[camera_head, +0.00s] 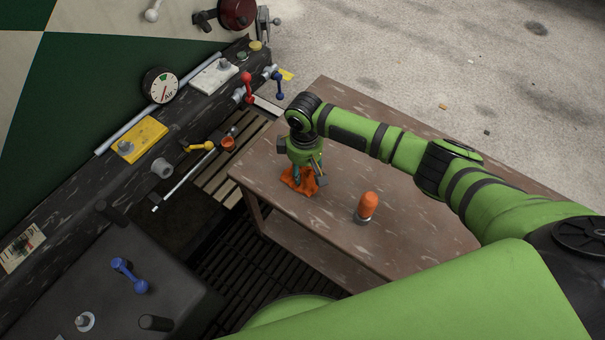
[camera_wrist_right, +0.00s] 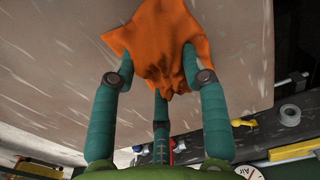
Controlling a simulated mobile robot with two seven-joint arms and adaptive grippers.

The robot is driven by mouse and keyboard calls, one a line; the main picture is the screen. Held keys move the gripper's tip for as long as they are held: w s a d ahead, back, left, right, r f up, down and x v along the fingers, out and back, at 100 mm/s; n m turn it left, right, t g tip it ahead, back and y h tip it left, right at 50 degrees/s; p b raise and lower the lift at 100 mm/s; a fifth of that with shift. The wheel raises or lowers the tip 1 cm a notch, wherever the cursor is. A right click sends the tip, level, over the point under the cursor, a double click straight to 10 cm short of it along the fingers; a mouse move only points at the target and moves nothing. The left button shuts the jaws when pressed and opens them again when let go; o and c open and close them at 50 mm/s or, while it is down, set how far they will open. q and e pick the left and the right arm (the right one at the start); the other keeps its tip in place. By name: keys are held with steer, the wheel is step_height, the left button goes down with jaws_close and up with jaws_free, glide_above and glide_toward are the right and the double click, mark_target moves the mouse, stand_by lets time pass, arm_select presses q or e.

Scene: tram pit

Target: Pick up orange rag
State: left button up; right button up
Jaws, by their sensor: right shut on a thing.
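The orange rag (camera_head: 299,183) lies crumpled at the left end of the brown wooden table (camera_head: 420,225). My right gripper (camera_head: 309,177) points down at it from above, with its fingers on the rag. In the right wrist view, the rag (camera_wrist_right: 158,45) is bunched between the teal fingers of my right gripper (camera_wrist_right: 160,80), which are shut on it. I cannot tell whether the rag is lifted off the tabletop. My left gripper is not in view.
An orange-topped object (camera_head: 367,206) stands on the table to the right of the rag. A dark control panel with levers, a gauge (camera_head: 160,86) and a yellow plate (camera_head: 139,139) runs along the left. The table's right part is clear under my arm.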

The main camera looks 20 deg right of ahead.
step_height(320, 180, up, 10)
steer(key=shift+p, duration=0.55)
